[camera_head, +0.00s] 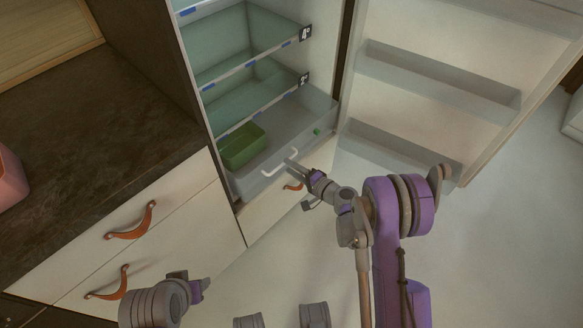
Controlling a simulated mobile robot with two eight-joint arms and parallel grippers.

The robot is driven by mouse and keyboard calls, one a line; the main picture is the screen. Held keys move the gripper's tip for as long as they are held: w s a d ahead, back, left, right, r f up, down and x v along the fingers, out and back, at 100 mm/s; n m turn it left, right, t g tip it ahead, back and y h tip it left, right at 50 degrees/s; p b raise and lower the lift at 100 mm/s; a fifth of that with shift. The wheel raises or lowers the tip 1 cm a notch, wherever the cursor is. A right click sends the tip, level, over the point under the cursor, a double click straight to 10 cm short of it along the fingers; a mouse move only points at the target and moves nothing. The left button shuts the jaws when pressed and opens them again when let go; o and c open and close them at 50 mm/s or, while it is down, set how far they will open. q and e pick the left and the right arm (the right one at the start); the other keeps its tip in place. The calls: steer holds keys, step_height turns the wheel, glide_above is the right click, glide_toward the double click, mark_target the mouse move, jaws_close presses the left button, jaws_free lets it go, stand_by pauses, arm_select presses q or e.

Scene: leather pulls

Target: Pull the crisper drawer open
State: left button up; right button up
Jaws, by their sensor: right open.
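The crisper drawer (249,184) is the clear bin at the bottom of the open fridge. Its white bar handle (280,163) runs across the front. A green box (242,146) and a small round green item (317,131) show in the drawer. How far the drawer stands out is hard to tell. My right gripper (293,168) is open, with its fingers close to the right end of the handle; contact cannot be told. My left gripper (198,289) is low at left, away from the fridge, and its jaws are unclear.
The open fridge door (400,97) with its bins stands at right. Below the drawer is a white panel with an orange leather pull (293,187). Cabinet drawers with leather pulls (131,222) and a dark counter (95,155) are at left. The floor (480,250) at right is clear.

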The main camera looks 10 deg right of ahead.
steer(key=v, duration=1.1)
steer(key=shift+p, duration=0.35)
steer(key=shift+a, duration=0.1)
